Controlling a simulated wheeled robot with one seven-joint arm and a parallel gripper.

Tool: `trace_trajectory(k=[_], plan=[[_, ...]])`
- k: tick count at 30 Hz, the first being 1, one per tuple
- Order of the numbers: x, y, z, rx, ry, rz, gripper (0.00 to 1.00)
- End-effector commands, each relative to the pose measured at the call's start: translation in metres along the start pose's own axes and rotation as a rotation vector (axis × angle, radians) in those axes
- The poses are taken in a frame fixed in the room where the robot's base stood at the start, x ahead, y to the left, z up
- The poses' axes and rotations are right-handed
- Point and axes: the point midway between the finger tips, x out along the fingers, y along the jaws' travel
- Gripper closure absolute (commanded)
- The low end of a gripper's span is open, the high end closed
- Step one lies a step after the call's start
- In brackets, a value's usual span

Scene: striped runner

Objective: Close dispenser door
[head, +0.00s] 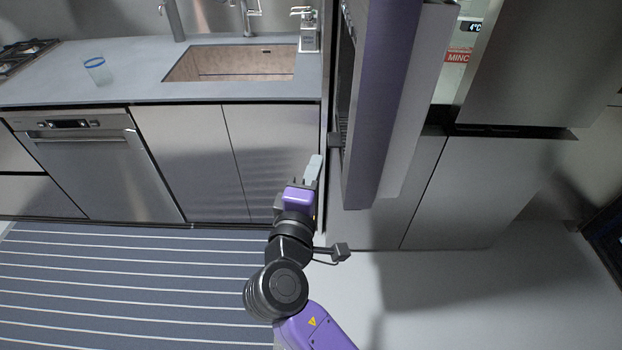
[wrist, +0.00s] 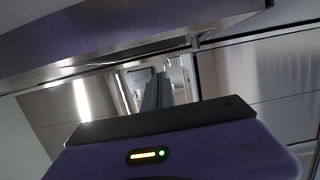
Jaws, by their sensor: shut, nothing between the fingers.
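The dispenser door (head: 384,110) is the tall fridge door panel, and it stands open, swung out from the fridge and seen nearly edge-on in the head view. Its edge looks purple and grey. A dark recess shows on its left face, partly hidden by the steep angle. My gripper (head: 313,168) is shut and empty, low on the left side of the door, in front of the cabinets. I cannot tell whether it touches the door. In the wrist view, my shut fingers (wrist: 158,92) point away below a broad metallic panel, probably the door (wrist: 150,35).
The fridge interior (head: 453,65) shows a 4°C display and a red label to the right of the door. A lower fridge panel (head: 470,190) is closed. The counter with a sink (head: 230,63), soap dispenser (head: 309,32) and glass (head: 97,70) is left. Striped runner (head: 120,290) covers the floor.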

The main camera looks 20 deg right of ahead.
Motion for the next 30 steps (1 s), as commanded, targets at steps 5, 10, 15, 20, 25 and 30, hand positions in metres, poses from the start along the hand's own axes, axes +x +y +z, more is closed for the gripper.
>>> trace_trajectory(k=[5, 10, 15, 20, 25, 30], plan=[[0.036, 0.003, 0.001, 0.002, -0.002, 0.000, 1.00], [0.041, 0.002, 0.025, 0.001, -0.001, -0.001, 1.00], [0.044, 0.001, 0.036, 0.002, 0.000, 0.000, 1.00], [0.044, 0.000, 0.039, 0.002, 0.001, 0.000, 1.00], [0.044, 0.000, 0.039, 0.002, 0.001, 0.000, 1.00], [0.044, 0.000, 0.040, 0.002, 0.000, 0.000, 1.00]])
